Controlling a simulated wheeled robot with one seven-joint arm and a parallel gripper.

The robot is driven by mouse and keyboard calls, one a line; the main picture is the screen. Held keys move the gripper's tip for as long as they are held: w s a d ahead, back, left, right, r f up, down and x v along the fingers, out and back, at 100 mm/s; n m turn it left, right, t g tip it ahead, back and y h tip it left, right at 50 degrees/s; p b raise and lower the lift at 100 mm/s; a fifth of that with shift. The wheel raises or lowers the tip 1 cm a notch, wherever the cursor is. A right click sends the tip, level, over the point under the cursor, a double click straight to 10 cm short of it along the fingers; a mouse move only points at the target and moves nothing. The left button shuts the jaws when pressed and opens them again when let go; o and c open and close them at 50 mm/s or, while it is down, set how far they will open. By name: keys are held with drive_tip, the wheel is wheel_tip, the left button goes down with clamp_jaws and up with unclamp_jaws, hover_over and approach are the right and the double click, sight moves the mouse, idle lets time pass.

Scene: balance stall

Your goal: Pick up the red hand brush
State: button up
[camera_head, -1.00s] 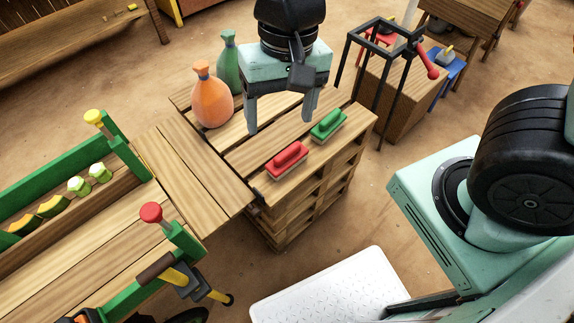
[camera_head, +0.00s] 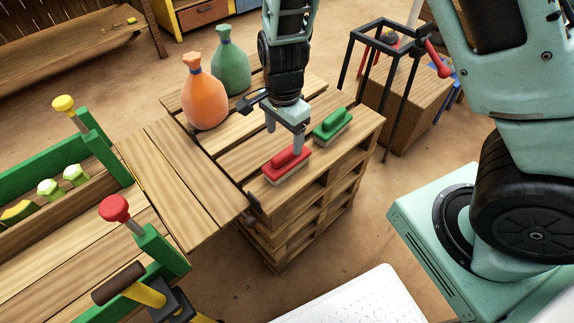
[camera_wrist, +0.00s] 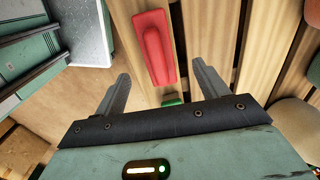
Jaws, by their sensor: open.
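The red hand brush (camera_head: 286,163) lies on the top boards of a pallet stack (camera_head: 228,158), near its front edge. My gripper (camera_head: 285,140) is open and points down just above and behind the brush. In the wrist view the red brush (camera_wrist: 154,45) lies lengthwise ahead of my gripper (camera_wrist: 161,70), roughly in line with the gap between its fingers. The fingers hold nothing. In the head view the fingertips overlap the brush's far side, and I cannot tell whether they touch it.
A green hand brush (camera_head: 332,124) lies just right of the red one. A black metal frame (camera_head: 378,50) stands to the right. A green-edged wooden bench (camera_head: 150,235) is at left.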

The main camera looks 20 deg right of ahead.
sight(287, 150)
wheel_tip(287, 150, down, 3)
drive_tip(key=shift+r+b, duration=0.1)
drive_tip(key=shift+b, duration=0.2)
drive_tip(key=f, duration=0.1)
drive_tip(key=f+b, duration=0.1)
drive_tip(key=f, duration=0.1)
drive_tip(key=f+b, duration=0.1)
drive_tip(key=f, duration=0.1)
drive_tip(key=shift+s+d+f, duration=0.15)
drive_tip(key=shift+d, duration=0.15)
drive_tip(key=c, duration=1.2)
drive_tip(key=shift+c, duration=0.2)
wheel_tip(287, 150, up, 10)
drive_tip(key=p, duration=0.3)
